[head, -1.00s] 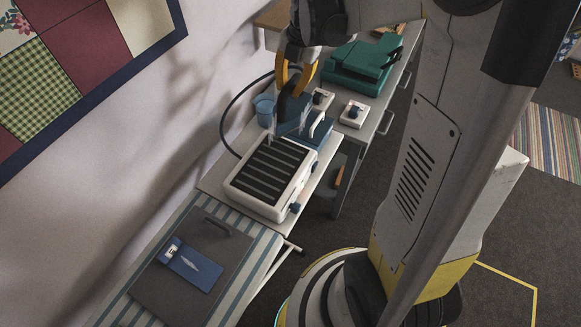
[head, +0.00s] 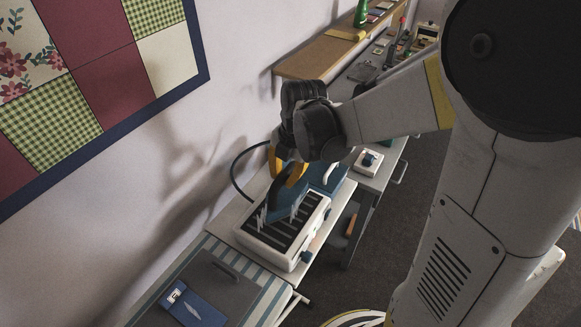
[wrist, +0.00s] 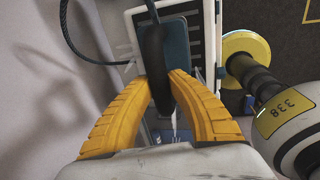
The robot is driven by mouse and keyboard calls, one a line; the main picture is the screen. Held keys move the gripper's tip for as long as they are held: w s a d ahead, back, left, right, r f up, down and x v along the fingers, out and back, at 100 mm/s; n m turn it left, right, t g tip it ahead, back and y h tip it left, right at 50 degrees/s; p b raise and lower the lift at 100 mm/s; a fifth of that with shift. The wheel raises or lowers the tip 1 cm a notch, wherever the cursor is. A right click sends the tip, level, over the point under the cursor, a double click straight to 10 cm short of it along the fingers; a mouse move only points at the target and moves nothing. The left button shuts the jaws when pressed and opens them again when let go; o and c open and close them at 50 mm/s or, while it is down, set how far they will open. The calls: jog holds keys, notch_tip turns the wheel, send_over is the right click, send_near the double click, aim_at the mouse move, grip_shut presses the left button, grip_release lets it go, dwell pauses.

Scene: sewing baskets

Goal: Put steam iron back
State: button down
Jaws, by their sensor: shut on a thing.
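The steam iron has a blue body (head: 281,203) and a black handle (wrist: 156,62). My gripper (head: 291,174) has its yellow fingers closed around the handle; in the wrist view, the fingers (wrist: 170,85) lie on both sides of it. The iron is over the left and far part of the white rest with dark slats (head: 265,239). The rest also shows behind the iron in the wrist view (wrist: 196,35). I cannot tell whether the iron touches the slats. Its underside is hidden.
A blue part with a pale handle (head: 335,173) stands just beyond the rest. A black hose (head: 236,172) loops near the wall. A striped ironing board (head: 268,300) with a grey mat and blue packet (head: 192,308) is nearer. A small white box with a knob (head: 368,161) stands farther back.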

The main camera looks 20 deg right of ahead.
aim_at(284, 193)
jog(key=shift+f+b, duration=0.55)
jog(key=shift+f, duration=1.4)
jog(key=shift+f, duration=0.1)
jog(key=c, duration=1.4)
grip_release()
jog(key=shift+o, duration=0.2)
notch_tip(284, 193, up, 11)
jog(key=s+d+p, duration=0.1)
jog(key=s+p, duration=0.1)
jog(key=p, duration=0.1)
jog(key=s+r+m+t, duration=0.2)
jog(key=s+m, duration=0.3)
jog(key=m, duration=0.7)
jog(key=s+a+r+m+t+h, duration=0.1)
jog(key=s+r+m+t, duration=0.2)
jog(key=m, duration=1)
jog(key=s+r, duration=0.1)
jog(key=s, duration=0.1)
jog(key=shift+s, duration=0.35)
